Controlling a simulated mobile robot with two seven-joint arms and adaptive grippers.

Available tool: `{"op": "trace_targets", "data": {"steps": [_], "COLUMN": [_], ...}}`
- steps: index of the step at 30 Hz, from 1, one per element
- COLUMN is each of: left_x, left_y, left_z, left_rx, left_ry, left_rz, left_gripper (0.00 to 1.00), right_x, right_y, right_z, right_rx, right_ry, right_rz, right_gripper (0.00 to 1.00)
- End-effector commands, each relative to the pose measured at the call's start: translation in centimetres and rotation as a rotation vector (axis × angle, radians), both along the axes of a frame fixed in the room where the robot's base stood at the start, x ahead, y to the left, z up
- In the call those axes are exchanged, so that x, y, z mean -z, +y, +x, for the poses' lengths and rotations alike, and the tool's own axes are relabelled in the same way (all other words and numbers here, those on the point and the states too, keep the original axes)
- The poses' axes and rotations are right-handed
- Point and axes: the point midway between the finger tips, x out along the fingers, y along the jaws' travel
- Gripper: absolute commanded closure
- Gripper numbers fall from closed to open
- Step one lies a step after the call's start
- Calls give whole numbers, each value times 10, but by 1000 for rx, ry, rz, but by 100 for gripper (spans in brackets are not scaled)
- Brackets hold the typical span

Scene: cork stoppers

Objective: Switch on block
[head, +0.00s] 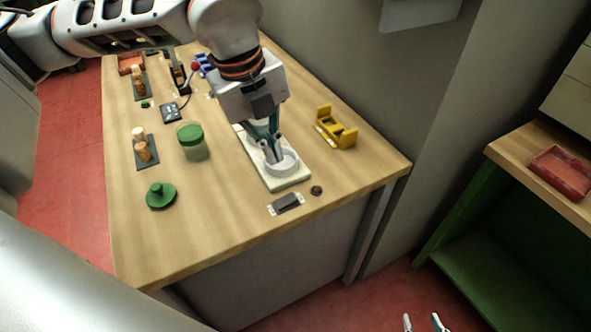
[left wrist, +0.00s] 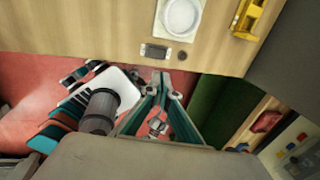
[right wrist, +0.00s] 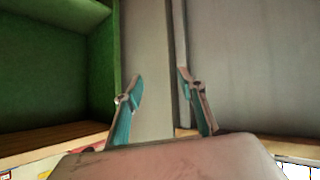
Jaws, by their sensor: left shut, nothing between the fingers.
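Nothing in view is clearly marked as the block. A white slab (head: 286,181) with a round pale dish (head: 285,163) lies near the table's right side; the dish also shows in the left wrist view (left wrist: 182,16). A small dark block with pale ends (head: 287,203) lies in front of the slab, near the table edge, and in the left wrist view (left wrist: 163,52). My left gripper (head: 274,157) is shut and empty over the dish; I cannot tell whether it touches. My right gripper (head: 424,321) is open and empty, low beyond the table's front right corner.
A small dark disc (head: 316,190) lies right of the dark block. A yellow holder (head: 337,127) is behind. A green-lidded jar (head: 192,141), a green knobbed lid (head: 160,195) and cork stoppers (head: 142,147) stand left. A green shelf unit (head: 480,250) with a red tray is at right.

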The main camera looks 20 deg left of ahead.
Motion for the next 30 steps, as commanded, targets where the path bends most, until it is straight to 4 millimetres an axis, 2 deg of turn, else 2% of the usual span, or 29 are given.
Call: {"op": "trace_targets", "data": {"steps": [9,17,23,30], "left_x": [-2,5,34,81], "left_y": [4,3,0,-7], "left_z": [2,3,6,13], "left_rx": [-18,-17,-15,-15], "left_ry": [-8,-6,-4,-3], "left_rz": [11,11,11,11], "left_gripper": [100,100,100,100], "right_x": [12,14,8,-1], "right_y": [0,0,0,1], "right_z": [-16,-16,-13,-10], "right_rx": [-1,-1,-1,-1], "right_ry": [33,36,27,17], "right_rz": [-3,-3,-2,0], "right_gripper": [60,60,60,60]}}
